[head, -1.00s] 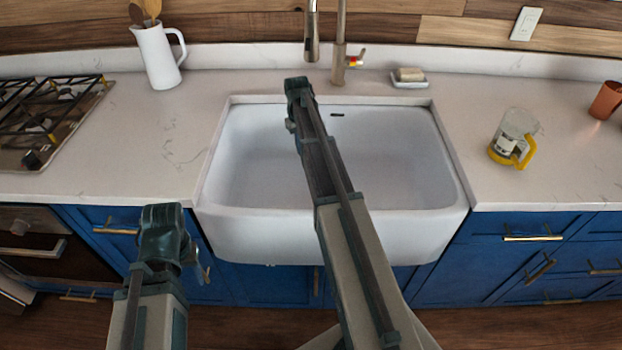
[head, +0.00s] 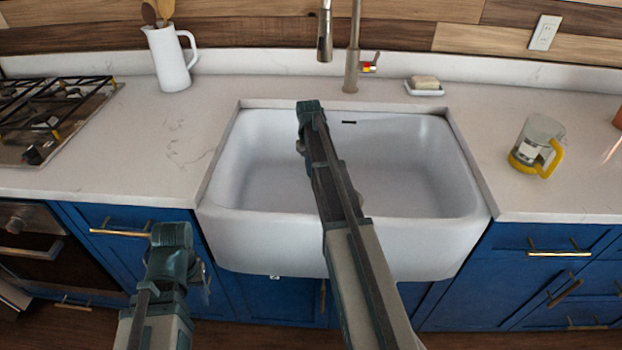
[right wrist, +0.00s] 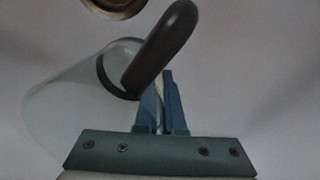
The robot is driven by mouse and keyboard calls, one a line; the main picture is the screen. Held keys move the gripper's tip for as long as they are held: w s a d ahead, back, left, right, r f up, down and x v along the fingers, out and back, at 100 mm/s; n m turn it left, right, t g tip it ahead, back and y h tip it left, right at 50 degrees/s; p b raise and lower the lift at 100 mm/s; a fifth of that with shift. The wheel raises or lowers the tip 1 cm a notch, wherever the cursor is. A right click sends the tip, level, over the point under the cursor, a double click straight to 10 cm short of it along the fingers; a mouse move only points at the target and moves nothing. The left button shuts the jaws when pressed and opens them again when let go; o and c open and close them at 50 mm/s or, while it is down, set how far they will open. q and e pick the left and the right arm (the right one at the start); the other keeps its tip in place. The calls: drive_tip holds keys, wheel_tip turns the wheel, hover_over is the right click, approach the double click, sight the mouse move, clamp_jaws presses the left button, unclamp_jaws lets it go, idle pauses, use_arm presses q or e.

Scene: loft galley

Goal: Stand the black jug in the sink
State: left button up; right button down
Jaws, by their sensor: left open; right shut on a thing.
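The black jug (right wrist: 75,95) shows in the right wrist view as a clear glass body with a black handle (right wrist: 163,45) and a dark ring at one end. In the head view the jug and the right fingertips are hidden behind my right arm, which reaches over the sink (head: 345,245). The sink is a white apron-front basin. Pale surface lies behind the jug in the wrist view; I cannot tell whether the jug touches it. My left gripper (head: 190,275) is open, low in front of the blue cabinets, its fingers mostly hidden.
A tap (head: 353,50) rises behind the sink, with a soap dish (head: 424,91) beside it. A glass jug with a yellow handle (head: 537,145) stands on the right counter. A white pitcher (head: 170,62) with utensils and a gas hob (head: 50,120) are at left.

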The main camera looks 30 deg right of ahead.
drive_tip(key=shift+f+b, duration=1.2)
drive_tip(key=shift+f, duration=0.35)
drive_tip(key=shift+f, duration=0.1)
drive_tip(key=shift+f, duration=0.15)
drive_tip(key=c, duration=1)
unclamp_jaws()
drive_tip(key=r+p, duration=1.2)
drive_tip(key=shift+a+r, duration=0.2)
drive_tip(key=shift+r, duration=0.1)
